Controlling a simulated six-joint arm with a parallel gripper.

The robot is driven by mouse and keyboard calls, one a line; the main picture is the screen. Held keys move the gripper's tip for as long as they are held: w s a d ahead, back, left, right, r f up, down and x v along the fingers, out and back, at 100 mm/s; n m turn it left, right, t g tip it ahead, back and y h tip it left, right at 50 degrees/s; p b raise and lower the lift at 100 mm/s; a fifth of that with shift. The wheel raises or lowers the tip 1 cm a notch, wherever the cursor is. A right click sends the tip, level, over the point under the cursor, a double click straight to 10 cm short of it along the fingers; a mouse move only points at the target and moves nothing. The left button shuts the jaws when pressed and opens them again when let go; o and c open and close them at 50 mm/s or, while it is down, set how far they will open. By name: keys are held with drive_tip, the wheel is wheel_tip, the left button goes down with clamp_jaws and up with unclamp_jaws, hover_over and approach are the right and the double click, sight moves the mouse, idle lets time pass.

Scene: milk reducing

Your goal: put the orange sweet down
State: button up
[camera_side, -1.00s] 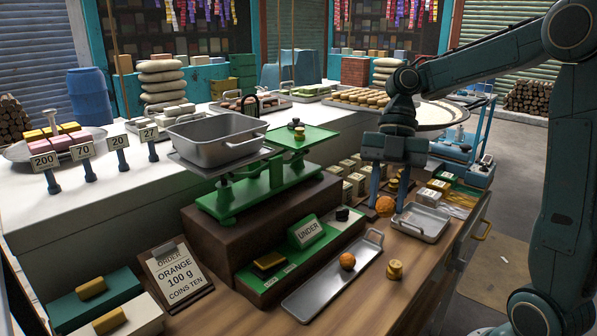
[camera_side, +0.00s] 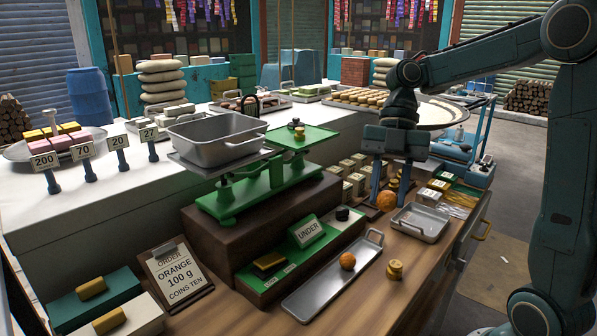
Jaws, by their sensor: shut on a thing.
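An orange sweet (camera_side: 386,201) is a round orange ball at the lower end of my gripper (camera_side: 387,198), left of a small metal tray (camera_side: 421,222). My gripper points down and is shut on this sweet, low over the wooden counter. I cannot tell whether the sweet touches the surface below it. Another orange sweet (camera_side: 347,261) rests on the long metal tray (camera_side: 322,286) nearer the front. The order card (camera_side: 178,277) reads "ORANGE 100 g, COINS TEN".
A green balance scale (camera_side: 262,187) with a grey pan (camera_side: 217,138) stands on a dark block left of my gripper. A stack of gold coins (camera_side: 394,269) stands on the counter. Pale blocks (camera_side: 350,178) stand close left of my gripper. Bare wood lies around the coins.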

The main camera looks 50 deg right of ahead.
drive_tip(key=w+d+r+m+t+h, duration=0.1)
drive_tip(key=w+d+m+t+h, duration=0.25)
drive_tip(key=w+m, duration=0.6)
drive_tip(key=w+d+m+t+h, duration=0.2)
drive_tip(key=w+m+t, duration=0.4)
drive_tip(key=m, duration=0.7)
drive_tip(key=shift+n+g, duration=0.25)
drive_tip(key=shift+g, duration=0.3)
drive_tip(key=w+r, duration=0.6)
drive_tip(key=w, duration=0.1)
drive_tip(key=w+a+r, duration=0.1)
drive_tip(key=w+r, duration=0.2)
drive_tip(key=w, duration=0.1)
drive_tip(key=shift+r, duration=0.2)
drive_tip(key=w+a+r, duration=0.2)
drive_tip(key=w+a, duration=0.1)
drive_tip(key=a, duration=0.4)
drive_tip(key=w+a+r+m, duration=0.1)
drive_tip(key=w+a, duration=0.2)
drive_tip(key=a, duration=0.3)
drive_tip(key=shift+a+r, duration=0.35)
drive_tip(key=shift+s+a+h, duration=0.1)
drive_tip(key=shift+a+h, duration=0.05)
drive_tip(key=shift+h, duration=0.1)
